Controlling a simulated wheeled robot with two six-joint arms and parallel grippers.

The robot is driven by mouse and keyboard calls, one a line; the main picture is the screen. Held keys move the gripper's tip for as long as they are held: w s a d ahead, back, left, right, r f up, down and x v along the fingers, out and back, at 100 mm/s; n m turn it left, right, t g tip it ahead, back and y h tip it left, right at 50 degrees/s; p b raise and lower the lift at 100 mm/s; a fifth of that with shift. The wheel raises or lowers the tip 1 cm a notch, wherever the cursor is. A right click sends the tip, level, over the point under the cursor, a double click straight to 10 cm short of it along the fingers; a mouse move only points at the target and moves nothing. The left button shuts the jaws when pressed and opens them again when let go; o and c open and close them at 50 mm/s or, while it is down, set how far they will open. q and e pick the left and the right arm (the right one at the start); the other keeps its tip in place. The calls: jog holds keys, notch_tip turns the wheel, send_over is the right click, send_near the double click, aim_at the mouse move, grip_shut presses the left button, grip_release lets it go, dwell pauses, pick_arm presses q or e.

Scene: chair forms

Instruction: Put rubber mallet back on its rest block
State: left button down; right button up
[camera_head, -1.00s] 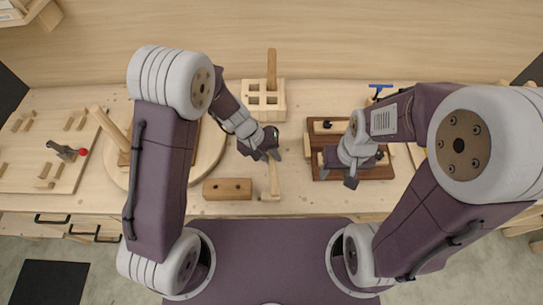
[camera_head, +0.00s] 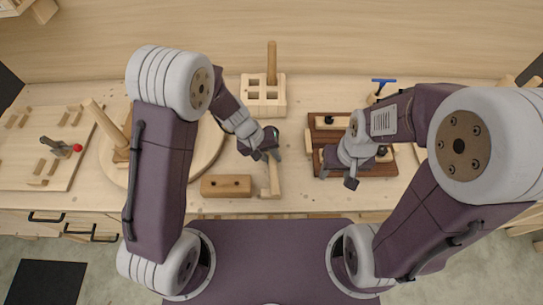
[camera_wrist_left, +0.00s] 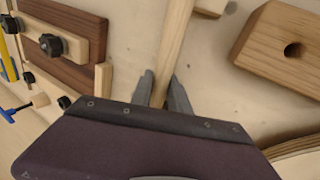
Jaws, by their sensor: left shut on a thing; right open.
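My left gripper (camera_head: 266,152) is shut on a pale wooden handle (camera_head: 274,176), which I take to be the mallet's. In the left wrist view the handle (camera_wrist_left: 174,45) runs from between the fingers (camera_wrist_left: 162,92) to the top edge. No mallet head can be made out. A small pale block (camera_head: 264,193) lies beside the handle's near end; I cannot tell whether they touch. I cannot tell which block is the rest. My right gripper (camera_head: 351,182) is open over the dark board.
A pale block with square holes (camera_head: 252,98) stands behind, with an upright handle (camera_head: 272,60) at it. The dark wooden board (camera_head: 380,171) with black knobs lies to the right.

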pick_arm(q)
jog(key=c, duration=1.2)
grip_release()
jog(key=shift+o, duration=0.2)
jog(key=p+v, duration=0.1)
jog(key=v, duration=0.8)
